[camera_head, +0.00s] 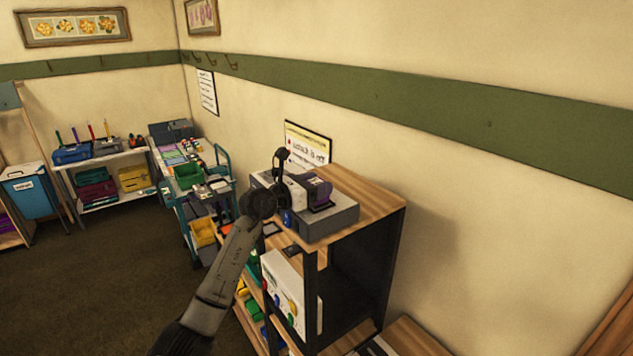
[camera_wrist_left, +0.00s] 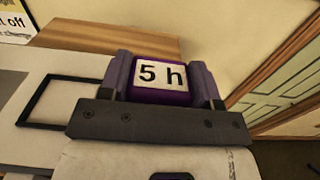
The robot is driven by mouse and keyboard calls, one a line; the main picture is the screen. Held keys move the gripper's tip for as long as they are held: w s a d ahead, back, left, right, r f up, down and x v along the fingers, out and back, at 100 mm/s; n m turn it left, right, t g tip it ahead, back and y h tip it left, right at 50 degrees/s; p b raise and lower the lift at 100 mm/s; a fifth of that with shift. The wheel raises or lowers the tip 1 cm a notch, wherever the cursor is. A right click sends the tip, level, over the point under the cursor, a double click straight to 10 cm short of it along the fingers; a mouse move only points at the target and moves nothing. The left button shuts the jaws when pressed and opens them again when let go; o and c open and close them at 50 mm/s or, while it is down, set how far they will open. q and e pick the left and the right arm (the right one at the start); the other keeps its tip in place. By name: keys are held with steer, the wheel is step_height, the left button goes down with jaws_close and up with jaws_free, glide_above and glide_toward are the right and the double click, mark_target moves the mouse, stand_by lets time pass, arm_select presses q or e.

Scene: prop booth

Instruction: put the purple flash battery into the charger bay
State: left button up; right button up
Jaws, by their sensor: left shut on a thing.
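A black rectangular outline (camera_wrist_left: 28,112) shows on a pale surface at the left of the wrist view. I cannot tell whether the battery touches the charger. My right gripper is not in view.
The wooden shelf top (camera_head: 370,198) has bare room right of the charger. A sign (camera_head: 307,146) hangs on the wall behind. A white box with coloured knobs (camera_head: 284,290) stands on a lower shelf. A loaded cart (camera_head: 190,178) stands further left.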

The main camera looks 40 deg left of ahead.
arm_select(q)
steer(key=shift+f, duration=0.1)
steer(key=o, duration=0.7)
steer(key=shift+f, duration=0.15)
steer(key=shift+c, duration=0.2)
steer(key=o, duration=0.5)
steer(key=shift+c, duration=0.2)
steer(key=shift+r, duration=0.25)
steer(key=b+v, duration=0.5)
steer(key=v, duration=0.7)
